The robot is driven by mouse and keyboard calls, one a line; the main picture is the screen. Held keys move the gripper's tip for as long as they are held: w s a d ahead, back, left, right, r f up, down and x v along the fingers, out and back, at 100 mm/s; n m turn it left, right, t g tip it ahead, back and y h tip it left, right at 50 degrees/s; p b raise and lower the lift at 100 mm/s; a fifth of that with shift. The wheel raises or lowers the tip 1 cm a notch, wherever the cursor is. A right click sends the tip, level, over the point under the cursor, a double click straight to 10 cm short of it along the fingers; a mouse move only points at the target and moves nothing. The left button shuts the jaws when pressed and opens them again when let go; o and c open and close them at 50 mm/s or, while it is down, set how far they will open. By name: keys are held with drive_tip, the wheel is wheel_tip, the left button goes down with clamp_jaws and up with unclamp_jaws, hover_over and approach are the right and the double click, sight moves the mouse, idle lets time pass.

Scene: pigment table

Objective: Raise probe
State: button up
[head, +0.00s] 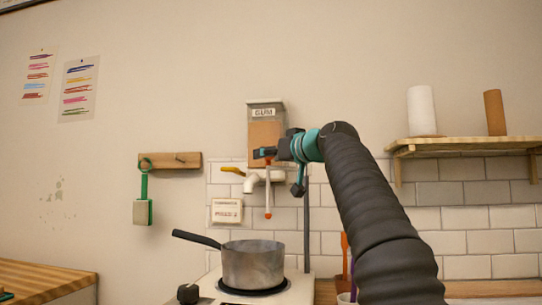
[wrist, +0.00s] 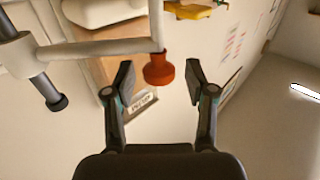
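The probe (head: 268,196) is a thin white rod with an orange tip, hanging upright above the grey pot (head: 254,264). In the wrist view its orange-red knob (wrist: 158,68) sits between the two fingertips of my gripper (wrist: 159,82). A white cross arm (wrist: 100,48) from a stand meets the rod beside the knob. The fingers are open, with a visible gap on both sides of the knob. In the head view my gripper (head: 267,153) is at the probe's upper end, in front of the gum box (head: 265,132), and partly hides it.
The pot stands on a hot plate with a grey post (head: 307,225) behind it. A tap with a yellow lever (head: 233,171) is left of the probe. A green-handled tool (head: 143,206) hangs on a wall rack (head: 170,160). A shelf (head: 462,146) holds rolls at right.

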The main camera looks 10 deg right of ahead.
drive_tip(key=shift+s+d, duration=0.1)
drive_tip(key=v, duration=1.1)
drive_tip(key=shift+s, duration=0.35)
drive_tip(key=shift+d, duration=0.15)
